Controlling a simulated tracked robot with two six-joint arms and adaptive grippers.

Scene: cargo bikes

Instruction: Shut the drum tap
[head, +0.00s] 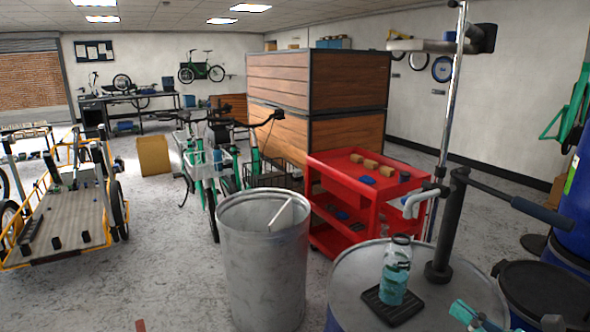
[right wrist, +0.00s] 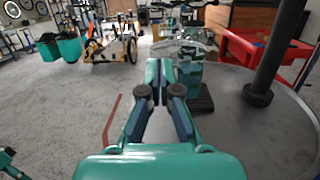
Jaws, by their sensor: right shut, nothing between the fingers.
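A black pump post (head: 445,225) stands on the grey drum lid (head: 350,275), with a pale spout, the tap (head: 412,203), reaching left and a dark bar handle (head: 543,212) to the right. A clear bottle (head: 396,270) with teal liquid stands upright on a black pad (head: 392,308) below the spout. My right gripper (head: 464,313) is low at the picture's bottom, right of the bottle, shut and empty. In the right wrist view its teal fingers (right wrist: 160,75) meet in front of the bottle (right wrist: 189,75); the post (right wrist: 270,65) is to the right. My left gripper is out of view.
An open grey bin (head: 263,265) stands left of the drum. A red cart (head: 370,190) with small blocks is behind it. Blue drums (head: 578,205) and a black lid (head: 545,293) are at right. Cargo bikes (head: 65,210) stand at left on open floor.

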